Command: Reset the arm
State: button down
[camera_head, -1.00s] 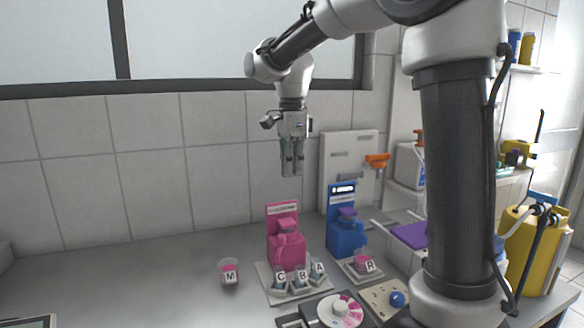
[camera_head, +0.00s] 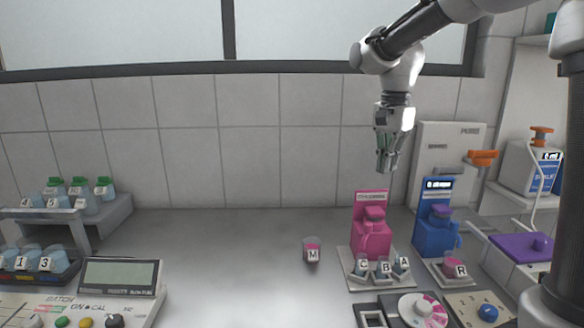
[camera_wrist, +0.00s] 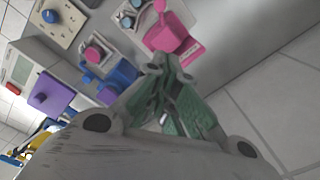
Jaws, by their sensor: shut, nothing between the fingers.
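My gripper (camera_head: 386,160) hangs from my arm in front of the tiled wall, above the pink dispenser (camera_head: 371,232) and the blue dispenser (camera_head: 435,225). Its fingers point down and lie close together, shut, with nothing held. In the wrist view my gripper (camera_wrist: 190,112) shows its greenish fingers, with the pink dispenser (camera_wrist: 170,32) beyond them. The gripper is apart from everything on the counter.
A cup marked M (camera_head: 312,250) stands alone on the grey counter. Cups C, B and A sit before the pink dispenser; cup R (camera_head: 452,267) sits before the blue one. A rack with bottles (camera_head: 80,205) and a panel with a display (camera_head: 120,275) are at left.

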jog(key=s+d+n+t, duration=0.1)
jog(key=s+d+n, duration=0.2)
jog(key=s, duration=0.5)
jog(key=s+d+f+n+t, duration=0.1)
jog(key=s+d+n, duration=0.3)
jog(key=s, duration=0.4)
jog(key=s+d+f+n+t, duration=0.1)
jog(key=s+d+n+t, duration=0.1)
jog(key=s, duration=0.6)
jog(key=shift+s+d+f+n, duration=0.25)
jog(key=shift+d+n, duration=0.65)
jog(key=shift+n, duration=0.5)
